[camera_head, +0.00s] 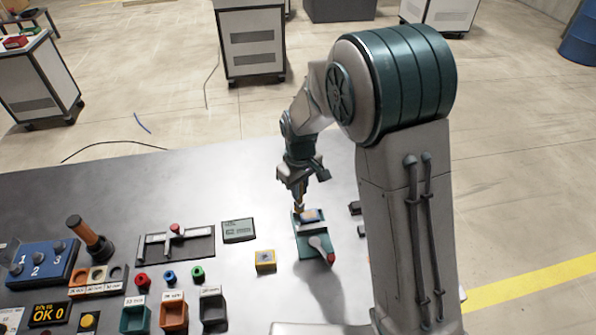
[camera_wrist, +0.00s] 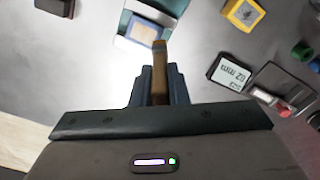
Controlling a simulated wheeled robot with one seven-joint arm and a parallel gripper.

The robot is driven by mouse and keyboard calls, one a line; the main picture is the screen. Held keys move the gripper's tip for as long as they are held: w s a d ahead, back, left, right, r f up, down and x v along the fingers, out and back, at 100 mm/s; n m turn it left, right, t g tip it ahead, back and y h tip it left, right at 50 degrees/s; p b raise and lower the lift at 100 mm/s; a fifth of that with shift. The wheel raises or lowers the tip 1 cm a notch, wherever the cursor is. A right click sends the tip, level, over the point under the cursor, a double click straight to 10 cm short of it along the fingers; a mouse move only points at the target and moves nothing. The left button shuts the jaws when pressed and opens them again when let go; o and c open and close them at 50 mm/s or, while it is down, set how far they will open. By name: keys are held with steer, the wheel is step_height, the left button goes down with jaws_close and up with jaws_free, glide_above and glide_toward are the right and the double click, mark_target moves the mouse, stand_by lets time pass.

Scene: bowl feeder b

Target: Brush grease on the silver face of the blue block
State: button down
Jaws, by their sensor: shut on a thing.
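My gripper (camera_head: 298,186) is shut on a slim brown-orange brush (camera_wrist: 159,62), which points down and away from the wrist. The blue block (camera_head: 312,215) sits in the top of this vise. In the wrist view the block (camera_wrist: 148,26) shows as a blue edge around a pale face, just beyond the brush's end. The brush end overlaps the block's near edge in that view. I cannot tell whether they touch, or whether grease is on the face.
A yellow block (camera_head: 265,261) and a grey display (camera_head: 238,231) lie left of the vise. Farther left are a caliper-like gauge (camera_head: 175,241), coloured rings, bins and a blue numbered box (camera_head: 43,262). Small dark blocks (camera_head: 355,208) lie right of the vise. The table behind is clear.

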steer(key=shift+r+p, duration=1.5)
steer(key=shift+r, duration=1.3)
